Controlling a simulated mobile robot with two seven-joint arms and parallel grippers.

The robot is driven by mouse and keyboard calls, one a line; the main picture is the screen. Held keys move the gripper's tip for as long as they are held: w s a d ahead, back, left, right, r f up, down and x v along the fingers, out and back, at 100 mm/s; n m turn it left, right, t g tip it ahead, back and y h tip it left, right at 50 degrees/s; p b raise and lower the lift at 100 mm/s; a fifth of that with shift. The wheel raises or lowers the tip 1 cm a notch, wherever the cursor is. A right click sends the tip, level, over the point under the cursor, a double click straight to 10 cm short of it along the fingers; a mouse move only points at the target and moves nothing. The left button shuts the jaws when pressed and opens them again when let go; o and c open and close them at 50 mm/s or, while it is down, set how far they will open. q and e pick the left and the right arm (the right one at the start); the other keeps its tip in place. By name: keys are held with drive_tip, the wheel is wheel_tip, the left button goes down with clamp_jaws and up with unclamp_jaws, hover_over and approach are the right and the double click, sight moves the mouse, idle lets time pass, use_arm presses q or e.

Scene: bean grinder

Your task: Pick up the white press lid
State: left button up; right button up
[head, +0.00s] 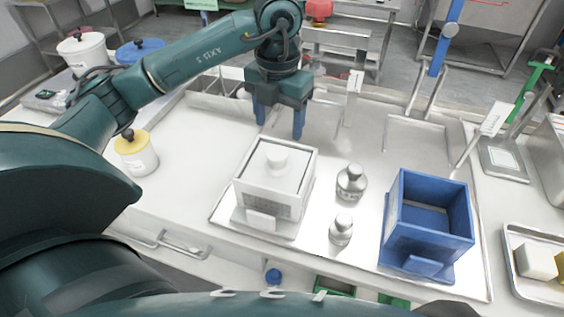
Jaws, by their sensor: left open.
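The white press lid (278,160) has a round knob and sits in the top of the white press box (268,205), on a shiny metal tray near the middle of the head view. My left gripper (279,122) points down with its two blue fingers apart, open and empty. In the picture it is just behind and above the lid, not visibly touching it. My right gripper does not show.
Two metal weights (351,183) stand right of the press. A blue open box (427,220) stands further right on the tray (345,262). A yellow-lidded jar (136,152) stands left. The counter between jar and press is clear.

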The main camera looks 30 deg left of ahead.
sight(278, 151)
use_arm(q)
wheel_tip(278, 151, down, 9)
drive_tip(key=shift+s+f+p, duration=0.1)
drive_tip(key=shift+p, duration=0.55)
drive_tip(key=c, duration=1.1)
drive_tip(key=shift+c, duration=0.2)
